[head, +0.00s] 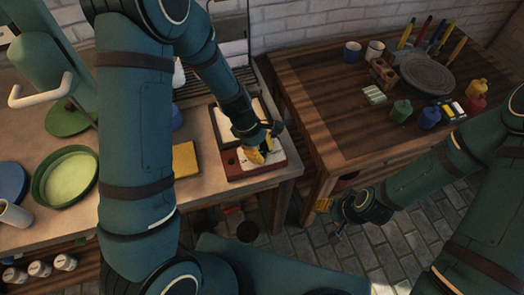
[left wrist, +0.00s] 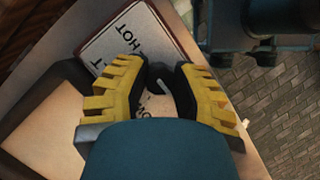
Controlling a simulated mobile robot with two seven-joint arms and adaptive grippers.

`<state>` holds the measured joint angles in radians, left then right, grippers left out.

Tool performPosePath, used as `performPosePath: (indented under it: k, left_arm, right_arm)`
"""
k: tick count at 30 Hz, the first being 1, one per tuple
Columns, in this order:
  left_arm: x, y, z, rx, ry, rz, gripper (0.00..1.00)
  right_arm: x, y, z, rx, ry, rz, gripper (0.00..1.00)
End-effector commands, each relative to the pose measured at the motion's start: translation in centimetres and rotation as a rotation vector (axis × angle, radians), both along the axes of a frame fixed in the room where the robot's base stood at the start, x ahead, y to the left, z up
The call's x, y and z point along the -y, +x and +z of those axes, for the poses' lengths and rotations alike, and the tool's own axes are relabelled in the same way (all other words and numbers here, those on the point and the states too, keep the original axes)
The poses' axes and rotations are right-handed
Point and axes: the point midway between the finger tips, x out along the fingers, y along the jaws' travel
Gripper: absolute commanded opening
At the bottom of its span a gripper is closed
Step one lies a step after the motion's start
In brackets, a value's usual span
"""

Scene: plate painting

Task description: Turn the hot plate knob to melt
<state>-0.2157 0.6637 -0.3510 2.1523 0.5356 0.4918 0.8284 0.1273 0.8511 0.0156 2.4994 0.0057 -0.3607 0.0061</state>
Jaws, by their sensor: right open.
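The hot plate panel (head: 238,168) is a red-brown slab with a pale label face at the front right corner of the left counter. In the left wrist view the panel (left wrist: 97,50) shows the word "HOT" and parts of other lettering. My left gripper (head: 262,150) is over the panel with its yellow fingers pointing down at it. My right gripper (head: 330,214) is open and empty above the floor.
A framed pale surface (head: 230,125) lies behind the panel, and a yellow square (head: 185,159) lies to its left. A green dish (head: 45,190) is further left. The wooden table (head: 325,110) on the right holds mugs, paint bottles and a grey plate (head: 427,74). A gap separates the two.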

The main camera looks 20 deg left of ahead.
Motion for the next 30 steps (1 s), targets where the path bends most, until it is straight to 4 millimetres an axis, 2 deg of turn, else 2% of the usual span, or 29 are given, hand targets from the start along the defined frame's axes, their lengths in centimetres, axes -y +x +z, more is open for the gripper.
performPosePath:
  k: [14, 30]
  left_arm:
    - [0.1, -0.1, 0.0, -0.004, -0.001, -0.075, 0.0]
    - [0.1, -0.1, 0.0, -0.005, -0.001, -0.531, 0.0]
  right_arm:
    - [0.0, 0.2, 0.6, 0.004, -0.001, -0.003, 0.47]
    - [0.2, 1.0, 3.0, 0.022, -0.005, -0.017, 0.47]
